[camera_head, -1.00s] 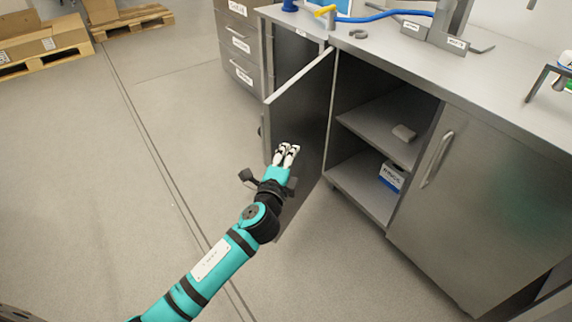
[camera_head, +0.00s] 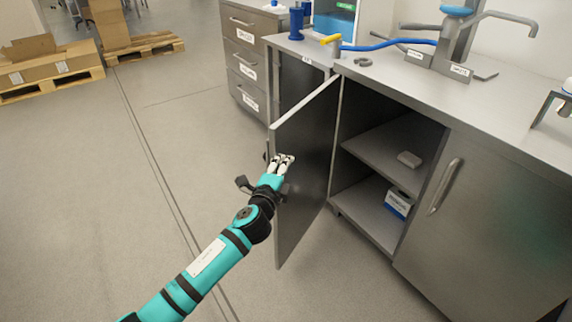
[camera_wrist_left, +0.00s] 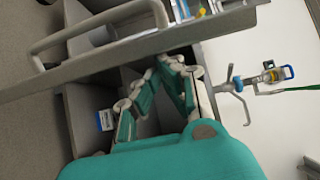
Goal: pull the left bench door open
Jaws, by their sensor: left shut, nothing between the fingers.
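The left bench door (camera_head: 308,165) stands swung well out from the bench in the head view, its dark inner face toward me. In the left wrist view, the door (camera_wrist_left: 115,52) crosses the top left, with its bar handle (camera_wrist_left: 95,22) on the far side from my fingers. My left gripper (camera_head: 285,158) is shut and empty, at the inner side of the door near its free edge. It also shows in the left wrist view (camera_wrist_left: 160,70), with its tips close to the door. I cannot tell whether they touch. My right gripper is not in view.
The open cabinet has a shelf (camera_head: 385,155) with a small grey item (camera_head: 409,159) on it and a white-and-blue box (camera_head: 398,203) below. The right door (camera_head: 480,215) is closed. Drawers (camera_head: 246,62) stand beyond. The floor (camera_head: 150,170) left of the door is clear.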

